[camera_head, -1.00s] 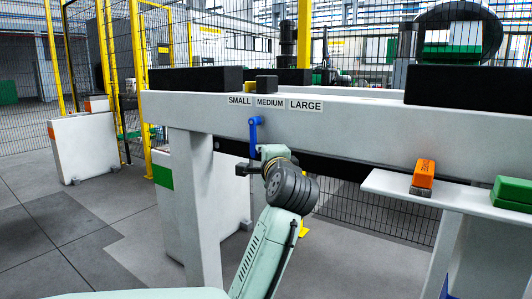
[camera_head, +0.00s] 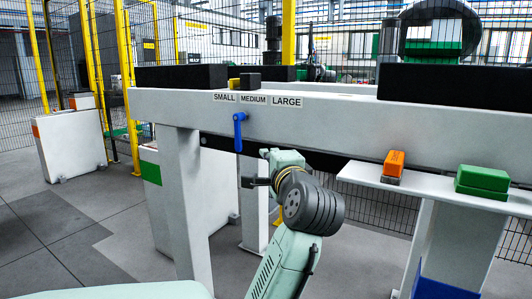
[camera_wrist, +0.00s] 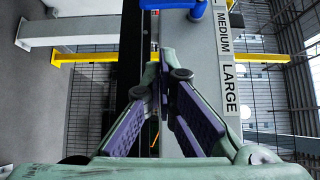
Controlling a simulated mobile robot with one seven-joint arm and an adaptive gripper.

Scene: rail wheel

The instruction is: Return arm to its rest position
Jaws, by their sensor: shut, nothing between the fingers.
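My gripper (camera_head: 257,183) is in front of the rail beam, below and slightly right of the blue lever (camera_head: 239,132), with a gap between them. In the wrist view my gripper (camera_wrist: 165,78) has its fingertips close together, with nothing held. The blue lever (camera_wrist: 185,8) shows at the top edge there, beyond the fingertips. The lever hangs down from the white beam (camera_head: 345,117) under the labels SMALL, MEDIUM and LARGE. My arm is bent and comes up from the bottom of the head view.
A white shelf (camera_head: 430,190) at the right carries an orange block (camera_head: 394,164) and a green block (camera_head: 482,182). Black blocks rest on the beam. A blue bin (camera_head: 445,286) is at the lower right. Open floor lies at the left, before a yellow-posted fence.

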